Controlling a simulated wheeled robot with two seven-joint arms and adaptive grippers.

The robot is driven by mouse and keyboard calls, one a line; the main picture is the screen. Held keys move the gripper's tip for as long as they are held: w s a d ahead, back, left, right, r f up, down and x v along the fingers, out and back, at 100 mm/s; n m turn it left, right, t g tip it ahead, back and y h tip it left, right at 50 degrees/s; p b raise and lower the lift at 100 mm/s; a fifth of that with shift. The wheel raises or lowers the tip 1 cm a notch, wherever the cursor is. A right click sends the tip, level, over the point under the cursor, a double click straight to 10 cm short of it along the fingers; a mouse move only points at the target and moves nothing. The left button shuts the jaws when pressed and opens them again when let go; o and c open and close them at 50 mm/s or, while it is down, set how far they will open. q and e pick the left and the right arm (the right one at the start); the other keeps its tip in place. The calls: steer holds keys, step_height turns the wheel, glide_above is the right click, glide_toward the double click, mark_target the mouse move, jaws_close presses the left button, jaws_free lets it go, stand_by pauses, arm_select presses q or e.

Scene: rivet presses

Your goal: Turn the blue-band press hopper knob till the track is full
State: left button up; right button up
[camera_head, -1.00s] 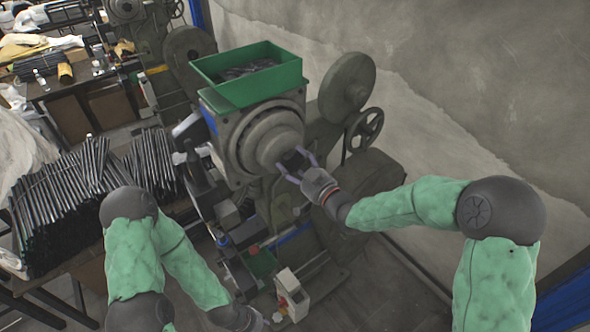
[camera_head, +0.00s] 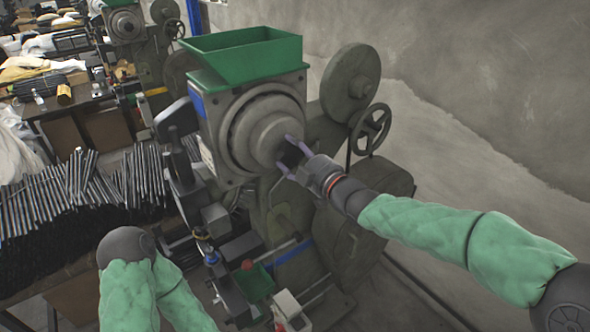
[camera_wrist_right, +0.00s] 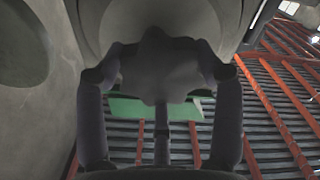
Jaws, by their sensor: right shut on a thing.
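The press in front of me has a grey round hopper drum (camera_head: 258,128) with a dark knob (camera_head: 291,157) at its centre. Blue shows on the housing's left edge and as a band (camera_head: 293,250) lower on the body. My right gripper (camera_head: 288,156) comes from the right and is shut on the knob. In the right wrist view the lobed knob (camera_wrist_right: 162,68) sits between both fingers, the drum behind it. I cannot make out the track's fill. My left gripper is out of view.
Bundles of dark rods (camera_head: 85,200) lie on a table at the left. A handwheel (camera_head: 370,129) and a flywheel (camera_head: 350,84) stand right of the drum. A grey wall closes the right side. Another press (camera_head: 128,25) stands behind.

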steer(key=n+b, duration=0.3)
steer(key=b, duration=0.1)
steer(key=n+b, duration=0.2)
steer(key=b, duration=0.1)
steer(key=shift+r+n, duration=0.25)
steer(key=shift+n, duration=0.05)
steer(key=shift+n+b, duration=1.65)
steer(key=shift+n, duration=0.65)
steer(key=shift+s+a, duration=0.1)
steer(key=o, duration=1.2)
steer(key=shift+a, duration=0.1)
steer(key=shift+c, duration=0.2)
steer(key=shift+a+f, duration=0.1)
steer(key=shift+f, duration=0.1)
